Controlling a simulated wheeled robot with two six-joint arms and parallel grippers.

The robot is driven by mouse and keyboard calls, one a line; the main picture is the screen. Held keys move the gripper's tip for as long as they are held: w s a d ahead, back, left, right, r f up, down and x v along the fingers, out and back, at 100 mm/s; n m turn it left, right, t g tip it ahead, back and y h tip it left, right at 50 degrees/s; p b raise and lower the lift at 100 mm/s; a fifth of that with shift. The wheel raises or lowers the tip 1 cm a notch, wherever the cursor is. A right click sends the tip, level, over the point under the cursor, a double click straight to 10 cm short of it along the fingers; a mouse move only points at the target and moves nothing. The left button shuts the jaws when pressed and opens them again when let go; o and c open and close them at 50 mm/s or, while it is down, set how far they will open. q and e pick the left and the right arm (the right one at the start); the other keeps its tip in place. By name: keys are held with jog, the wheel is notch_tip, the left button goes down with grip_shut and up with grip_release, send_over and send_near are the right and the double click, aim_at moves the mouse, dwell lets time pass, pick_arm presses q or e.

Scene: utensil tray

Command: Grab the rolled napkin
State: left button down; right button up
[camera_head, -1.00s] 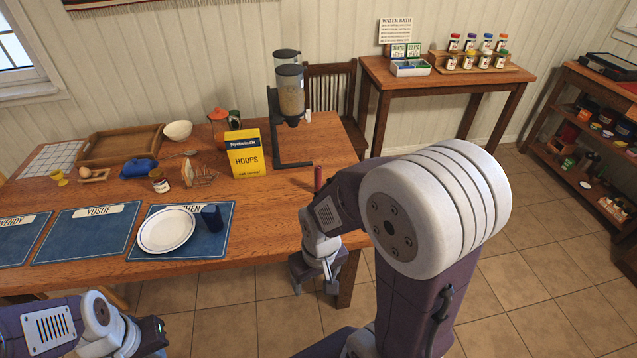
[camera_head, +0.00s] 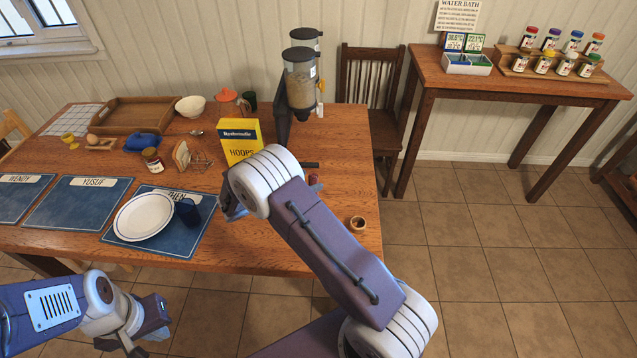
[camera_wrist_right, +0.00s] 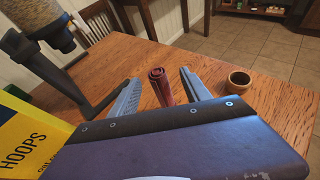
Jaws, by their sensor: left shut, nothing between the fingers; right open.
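The rolled napkin (camera_wrist_right: 160,88) is a dark red roll with a spiral end. In the right wrist view it shows between the two spread fingers of my right gripper (camera_wrist_right: 160,76), and I cannot tell how far ahead of them it is. In the head view only a small red part of the napkin (camera_head: 313,180) shows beside my right arm. My right gripper is open and low over the table's right part, its fingers mostly hidden by the arm in the head view. My left gripper (camera_head: 134,347) is shut and empty, in front of the table at lower left.
A small wooden ring-like cup (camera_head: 357,223) stands right of the napkin near the table edge. The yellow Hoops box (camera_head: 240,140) and the cereal dispenser (camera_head: 301,85) stand behind and left. A plate (camera_head: 143,216) and blue cup (camera_head: 188,212) are on the near placemat.

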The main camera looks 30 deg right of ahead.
jog(key=shift+n, duration=0.3)
jog(key=x, duration=0.2)
jog(key=f+x, duration=0.1)
jog(key=x, duration=0.4)
jog(key=shift+w+f, duration=0.1)
jog(key=shift+f, duration=0.35)
jog(key=shift+a+r, duration=0.1)
jog(key=shift+a, duration=0.1)
jog(key=shift+c, duration=1)
pick_arm(q)
jog(key=shift+s+a, duration=0.15)
jog(key=shift+a, duration=0.45)
pick_arm(e)
grip_shut()
